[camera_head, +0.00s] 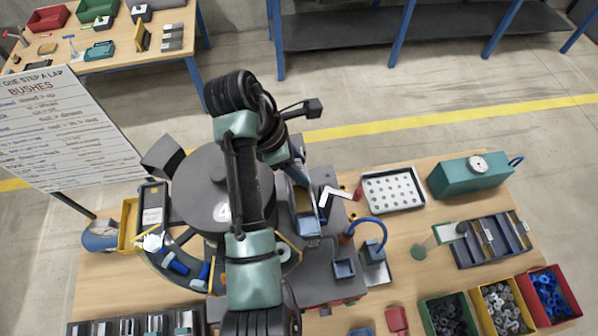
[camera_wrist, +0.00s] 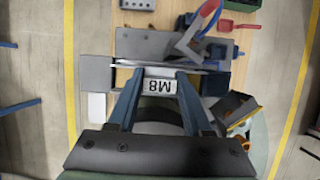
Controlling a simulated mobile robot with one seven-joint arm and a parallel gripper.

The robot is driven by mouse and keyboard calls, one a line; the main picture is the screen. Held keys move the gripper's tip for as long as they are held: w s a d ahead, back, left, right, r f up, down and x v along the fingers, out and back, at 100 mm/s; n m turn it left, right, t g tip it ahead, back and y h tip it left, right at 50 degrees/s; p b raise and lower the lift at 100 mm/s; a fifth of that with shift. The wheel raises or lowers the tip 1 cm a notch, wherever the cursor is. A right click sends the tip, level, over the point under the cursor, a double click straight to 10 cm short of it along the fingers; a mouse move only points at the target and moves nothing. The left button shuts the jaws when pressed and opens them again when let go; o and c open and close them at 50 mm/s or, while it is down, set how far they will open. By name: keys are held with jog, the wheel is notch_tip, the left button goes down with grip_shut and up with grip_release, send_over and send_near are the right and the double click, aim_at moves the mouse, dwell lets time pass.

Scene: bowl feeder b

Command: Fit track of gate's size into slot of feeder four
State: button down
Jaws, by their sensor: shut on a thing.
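My gripper (camera_wrist: 161,76) is shut on a track (camera_wrist: 158,85) with a white label reading M8, upside down in the wrist view. The dark blue fingers stand on either side of the label. A thin grey metal edge lies just beyond the fingertips. In the head view my gripper (camera_head: 299,172) is right of the round grey bowl of feeder four (camera_head: 205,190), which is marked 4 and partly hidden by my arm. I cannot make out the slot or whether the track touches it. No size marking on a gate is readable.
A dark rack (camera_head: 492,240) holds several strips at the right. A perforated white tray (camera_head: 392,190), a teal box with a dial (camera_head: 470,174) and bins of nuts (camera_head: 500,308) share the table. A blue curved tube (camera_head: 372,222) rises close right of the feeder. A sign board (camera_head: 60,130) stands left.

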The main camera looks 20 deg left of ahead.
jog(key=shift+f+p, duration=0.5)
jog(key=shift+f, duration=1)
jog(key=shift+f, duration=0.2)
jog(key=shift+c, duration=1.6)
grip_release()
jog(key=v, duration=0.5)
jog(key=shift+a+r, duration=0.1)
jog(key=shift+r, duration=0.3)
jog(key=v, duration=0.6)
jog(key=shift+r, duration=0.2)
